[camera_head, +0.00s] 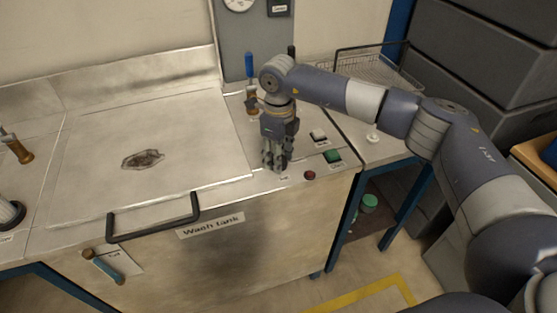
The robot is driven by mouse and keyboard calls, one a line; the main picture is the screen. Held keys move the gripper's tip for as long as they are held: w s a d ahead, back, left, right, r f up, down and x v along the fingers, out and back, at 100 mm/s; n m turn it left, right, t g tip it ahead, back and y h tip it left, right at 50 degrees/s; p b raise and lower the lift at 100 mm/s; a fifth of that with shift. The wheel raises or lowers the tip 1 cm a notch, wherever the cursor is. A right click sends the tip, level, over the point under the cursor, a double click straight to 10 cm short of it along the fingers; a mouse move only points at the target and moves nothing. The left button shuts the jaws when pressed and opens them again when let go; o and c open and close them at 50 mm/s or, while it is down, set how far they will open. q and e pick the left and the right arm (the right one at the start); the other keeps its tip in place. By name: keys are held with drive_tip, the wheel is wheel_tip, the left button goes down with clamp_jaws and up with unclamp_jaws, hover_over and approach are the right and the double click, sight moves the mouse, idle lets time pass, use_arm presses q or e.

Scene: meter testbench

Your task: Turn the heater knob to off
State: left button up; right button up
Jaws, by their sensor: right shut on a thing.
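My right gripper (275,165) points straight down onto the front right of the wash tank's top panel (262,182). Its fingers are shut around a small control on the panel, which I take to be the heater knob. The fingers hide the knob, so its setting cannot be seen. A small label (284,177) shows just in front of the fingertips, too small to read. My left gripper is not in view.
A red button (309,175), a green switch (332,157) and a pale switch (318,136) sit right of my gripper. A blue-handled valve (249,66) stands behind it. The lid's black handle (153,229) juts out at the front left. A wire basket (378,70) lies behind my right arm.

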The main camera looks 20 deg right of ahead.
drive_tip(key=shift+n, duration=0.5)
drive_tip(key=o, duration=1.1)
wheel_tip(320, 180, up, 12)
idle(0.4)
